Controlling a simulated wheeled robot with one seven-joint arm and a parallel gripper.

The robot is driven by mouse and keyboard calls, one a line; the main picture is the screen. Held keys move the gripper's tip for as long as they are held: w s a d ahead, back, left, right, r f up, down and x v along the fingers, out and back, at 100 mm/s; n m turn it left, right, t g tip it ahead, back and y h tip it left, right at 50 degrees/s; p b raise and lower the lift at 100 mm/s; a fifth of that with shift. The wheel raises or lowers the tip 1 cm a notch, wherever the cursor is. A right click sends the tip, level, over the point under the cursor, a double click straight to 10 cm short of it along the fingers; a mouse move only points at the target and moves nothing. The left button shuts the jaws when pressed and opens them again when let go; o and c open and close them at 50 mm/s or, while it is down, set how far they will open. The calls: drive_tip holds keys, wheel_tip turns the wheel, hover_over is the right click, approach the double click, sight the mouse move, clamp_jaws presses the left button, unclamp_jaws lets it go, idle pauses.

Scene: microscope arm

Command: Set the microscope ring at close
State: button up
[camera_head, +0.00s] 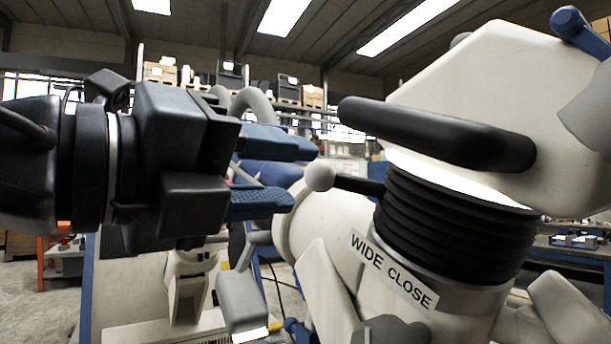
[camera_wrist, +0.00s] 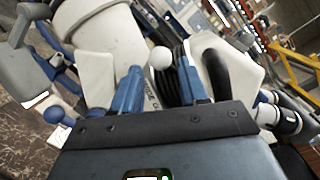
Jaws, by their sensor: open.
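The microscope ring (camera_head: 455,215) is a black ribbed collar under the cream microscope head. Its short black lever sticks out to the left and ends in a white ball knob (camera_head: 319,176). A label plate (camera_head: 392,270) below the ring reads WIDE on the left and CLOSE on the right; the lever stands above the WIDE end. My gripper (camera_head: 296,172) is open, with blue fingers above and below the knob's height, at its left. In the wrist view the knob (camera_wrist: 160,57) shows between the two fingertips (camera_wrist: 159,78). I cannot tell whether either finger touches it.
A black handle bar (camera_head: 435,132) juts out above the lever, close over my upper finger's path. The cream microscope arm (camera_head: 330,235) lies behind and below the knob. A grey handle piece (camera_head: 243,300) hangs below my gripper. Shelves with boxes stand far behind.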

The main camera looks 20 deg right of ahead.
sight(334, 177)
drive_tip(key=p+x, duration=0.2)
drive_tip(key=x, duration=0.4)
drive_tip(key=shift+r, duration=0.1)
drive_tip(key=shift+w+d, duration=0.15)
drive_tip(key=shift+d, duration=0.5)
drive_tip(key=shift+c, duration=0.3)
clamp_jaws()
